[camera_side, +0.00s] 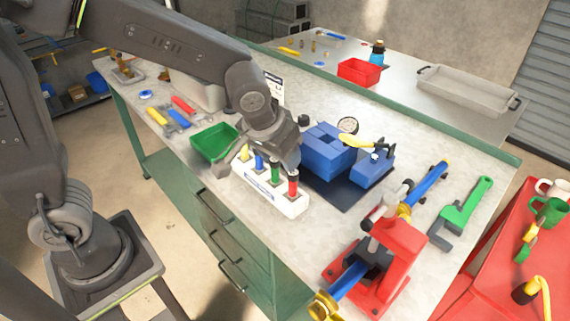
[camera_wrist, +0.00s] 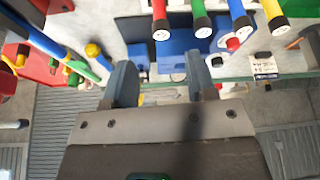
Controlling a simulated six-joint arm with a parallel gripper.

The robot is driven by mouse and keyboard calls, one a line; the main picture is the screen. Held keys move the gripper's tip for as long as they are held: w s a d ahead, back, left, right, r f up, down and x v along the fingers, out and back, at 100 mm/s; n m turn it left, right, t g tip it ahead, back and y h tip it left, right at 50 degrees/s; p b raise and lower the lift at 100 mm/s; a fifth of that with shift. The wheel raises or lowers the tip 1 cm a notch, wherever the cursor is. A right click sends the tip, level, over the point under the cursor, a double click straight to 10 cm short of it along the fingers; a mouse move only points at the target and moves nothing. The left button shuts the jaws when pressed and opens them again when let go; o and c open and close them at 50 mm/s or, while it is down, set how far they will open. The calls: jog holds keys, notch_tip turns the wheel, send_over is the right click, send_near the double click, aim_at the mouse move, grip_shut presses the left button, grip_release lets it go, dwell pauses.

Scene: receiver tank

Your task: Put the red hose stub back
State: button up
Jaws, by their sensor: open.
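The red hose stub (camera_side: 293,184) stands upright at the right end of the white rack (camera_side: 262,198), beside the green, blue and yellow stubs. In the wrist view the red stub (camera_wrist: 160,16) shows at the top, in line with the green stub (camera_wrist: 201,18), the blue stub (camera_wrist: 239,16) and the yellow stub (camera_wrist: 272,12). My gripper (camera_wrist: 159,62) is open, with clear space between its two fingers.
A green bin (camera_side: 214,143) stands left of the rack. A blue block assembly (camera_side: 328,152) on a dark mat is just right of it. A red stand with a blue hose (camera_side: 385,255) and a green wrench (camera_side: 465,214) occupy the front right of the bench.

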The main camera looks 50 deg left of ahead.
jog(key=s+a+r+m, duration=0.1)
jog(key=s+a+r, duration=0.2)
jog(key=s, duration=0.4)
jog(key=s+a+r+t, duration=0.1)
jog(key=s+a+r, duration=0.3)
jog(key=s, duration=0.4)
jog(key=shift+s+a+r+m+h, duration=0.15)
jog(key=shift+r+m+h, duration=0.15)
jog(key=shift+m, duration=0.1)
dwell(0.5)
